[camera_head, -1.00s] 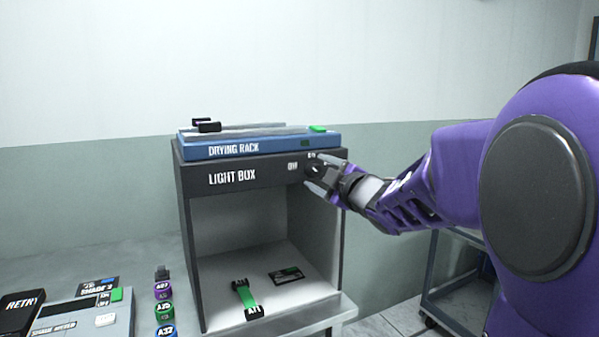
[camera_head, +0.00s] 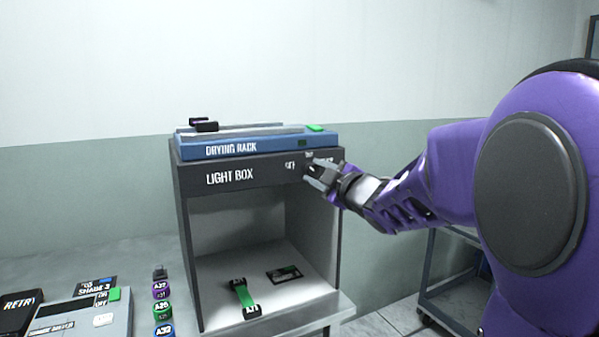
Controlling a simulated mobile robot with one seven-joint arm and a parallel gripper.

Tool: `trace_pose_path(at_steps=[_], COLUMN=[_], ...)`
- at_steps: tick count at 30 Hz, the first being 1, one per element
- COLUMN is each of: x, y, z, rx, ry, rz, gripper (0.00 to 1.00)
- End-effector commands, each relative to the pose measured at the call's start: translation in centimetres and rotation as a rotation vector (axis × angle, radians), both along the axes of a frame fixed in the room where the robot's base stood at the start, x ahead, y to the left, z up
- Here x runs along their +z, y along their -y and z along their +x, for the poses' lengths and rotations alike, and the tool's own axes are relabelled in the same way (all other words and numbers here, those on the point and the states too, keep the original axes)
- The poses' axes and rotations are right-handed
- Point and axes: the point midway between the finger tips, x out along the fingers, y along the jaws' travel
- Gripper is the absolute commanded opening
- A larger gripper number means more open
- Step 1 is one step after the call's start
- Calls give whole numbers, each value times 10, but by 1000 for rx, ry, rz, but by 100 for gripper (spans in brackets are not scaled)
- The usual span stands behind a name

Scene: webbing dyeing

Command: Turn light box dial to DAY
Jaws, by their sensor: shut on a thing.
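The light box (camera_head: 230,178) is a dark, open-fronted cabinet with white lettering on its upper front panel. Its dial sits at the right of that panel, beside a white OFF mark (camera_head: 290,166), and is mostly hidden by my gripper. My gripper (camera_head: 312,171) is at the dial, reaching in from the right, and is shut on it. Other marks above and right of the dial are partly covered, and I cannot read the dial's setting. Inside the box lie a green strap with black ends (camera_head: 244,295) and a dark card (camera_head: 284,274).
A blue drying rack (camera_head: 260,146) rests on top of the light box. A wheeled cart (camera_head: 445,285) stands at the right.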

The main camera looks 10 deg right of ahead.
Motion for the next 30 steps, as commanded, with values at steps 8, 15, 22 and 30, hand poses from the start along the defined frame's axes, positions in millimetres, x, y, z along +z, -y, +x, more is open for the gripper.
trace_pose_path(at_steps=[8, 15, 22, 30], x=[3, 3, 3, 2], y=[0, 0, 0, 0], z=[0, 0, 0, 0], rx=[0, 0, 0, 1], ry=[-54, -121, -179, -229], rz=[163, 369, 552, 708], gripper=[0, 0, 0, 0])
